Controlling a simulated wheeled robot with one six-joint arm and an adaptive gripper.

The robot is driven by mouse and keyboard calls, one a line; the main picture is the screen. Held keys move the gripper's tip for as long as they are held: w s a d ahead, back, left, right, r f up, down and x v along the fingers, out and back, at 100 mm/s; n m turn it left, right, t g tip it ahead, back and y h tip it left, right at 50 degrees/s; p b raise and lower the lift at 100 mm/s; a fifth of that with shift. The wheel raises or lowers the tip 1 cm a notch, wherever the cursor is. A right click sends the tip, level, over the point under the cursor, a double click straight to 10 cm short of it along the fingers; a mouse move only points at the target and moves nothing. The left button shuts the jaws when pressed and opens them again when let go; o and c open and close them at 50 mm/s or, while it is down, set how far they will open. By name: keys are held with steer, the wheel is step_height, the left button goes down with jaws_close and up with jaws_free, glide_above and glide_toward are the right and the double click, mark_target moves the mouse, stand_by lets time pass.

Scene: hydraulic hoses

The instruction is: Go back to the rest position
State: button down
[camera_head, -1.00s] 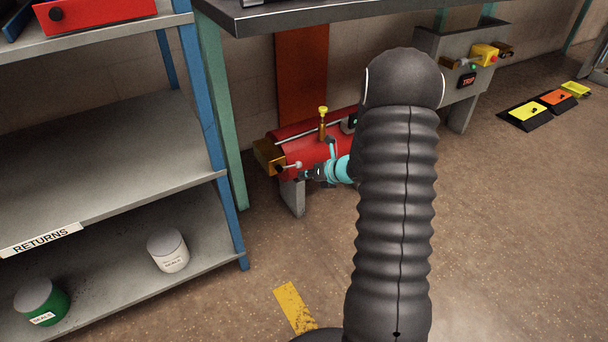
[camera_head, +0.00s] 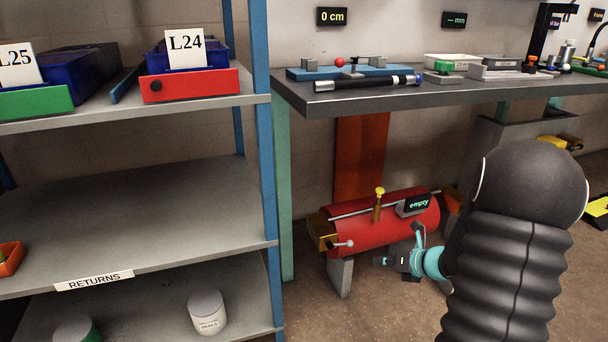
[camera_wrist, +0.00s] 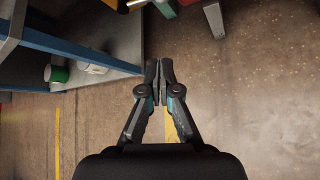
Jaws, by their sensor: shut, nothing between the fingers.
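My gripper (camera_wrist: 160,72) is shut and empty in the wrist view, its two dark fingertips together above bare brown floor. In the head view my gripper (camera_head: 384,261) shows small at the end of the cyan wrist, in front of the lower part of a red cylinder (camera_head: 390,222) under the bench. My dark ribbed arm fills the lower right of the head view and hides part of the floor and what stands behind it.
A shelf unit (camera_head: 120,205) with a RETURNS label stands at left, holding a white tub (camera_head: 207,312), a green tub (camera_head: 77,331) and bins. Open floor shows in the wrist view.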

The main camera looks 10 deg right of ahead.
steer(key=s+d+f+m+g+h, duration=0.1)
steer(key=d+f+m+h, duration=0.15)
steer(key=d+m, duration=0.35)
steer(key=s+d+f+m+h, duration=0.2)
steer(key=d+m+h, duration=0.2)
steer(key=m, duration=0.3)
steer(key=s+r+m+g+h+p, duration=0.1)
steer(key=s+r+m+g+h, duration=0.35)
steer(key=s+r+m, duration=0.7)
steer(key=s+a+r+m+y+p, duration=0.1)
steer(key=s+a+r+m, duration=0.2)
steer(key=a+r, duration=0.3)
steer(key=s+a+r+m+t+y+p, duration=0.1)
steer(key=s+a+r+m, duration=0.3)
steer(key=a, duration=0.8)
steer(key=s+a+r+m+y+p, duration=0.2)
steer(key=s+a+r+m+y, duration=0.1)
steer(key=s+a+r, duration=0.3)
steer(key=a+r, duration=0.2)
steer(key=shift+a+t+p, duration=0.35)
steer(key=shift+a+p, duration=0.05)
